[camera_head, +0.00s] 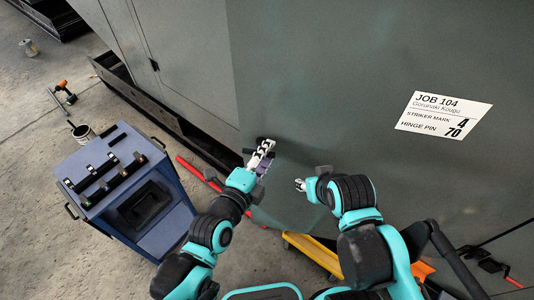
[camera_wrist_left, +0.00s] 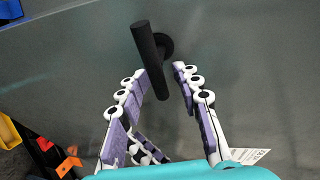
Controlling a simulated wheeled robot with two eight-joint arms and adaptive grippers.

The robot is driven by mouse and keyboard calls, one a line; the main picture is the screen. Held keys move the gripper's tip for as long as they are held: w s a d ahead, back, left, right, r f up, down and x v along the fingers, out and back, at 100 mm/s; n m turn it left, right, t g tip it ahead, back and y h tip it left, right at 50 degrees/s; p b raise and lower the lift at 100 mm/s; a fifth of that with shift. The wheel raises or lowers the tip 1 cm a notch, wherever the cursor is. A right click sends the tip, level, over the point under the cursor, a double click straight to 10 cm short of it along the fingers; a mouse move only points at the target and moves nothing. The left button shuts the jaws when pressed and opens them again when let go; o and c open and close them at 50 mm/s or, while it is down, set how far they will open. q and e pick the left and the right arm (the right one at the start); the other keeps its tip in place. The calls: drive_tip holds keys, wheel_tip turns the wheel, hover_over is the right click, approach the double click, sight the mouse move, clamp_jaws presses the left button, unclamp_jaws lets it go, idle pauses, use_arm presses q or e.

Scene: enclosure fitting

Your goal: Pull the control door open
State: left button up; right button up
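The control door is a large grey-green panel (camera_head: 340,70) filling the upper right of the head view, and it looks shut. Its black bar handle (camera_wrist_left: 150,60) stands out from the panel on a round post in the left wrist view. In the head view the handle (camera_head: 248,151) is mostly hidden by my left gripper (camera_head: 263,150). My left gripper, also in the left wrist view (camera_wrist_left: 160,78), is open, with its purple-padded fingers on either side of the handle. Contact cannot be told. My right gripper (camera_head: 299,185) is small in view, away from the handle.
A white label (camera_head: 443,115) reading JOB 104 is on the panel. A blue tool cart (camera_head: 165,215) stands at left, with a red bar (camera_head: 190,168) on the floor beside it. A yellow piece (camera_head: 312,252) lies below my arms. A drill (camera_head: 63,92) lies far left.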

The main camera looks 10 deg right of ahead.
use_arm(q)
drive_tip(key=v, duration=0.7)
drive_tip(key=shift+s, duration=0.25)
idle(0.4)
drive_tip(key=shift+a, duration=0.2)
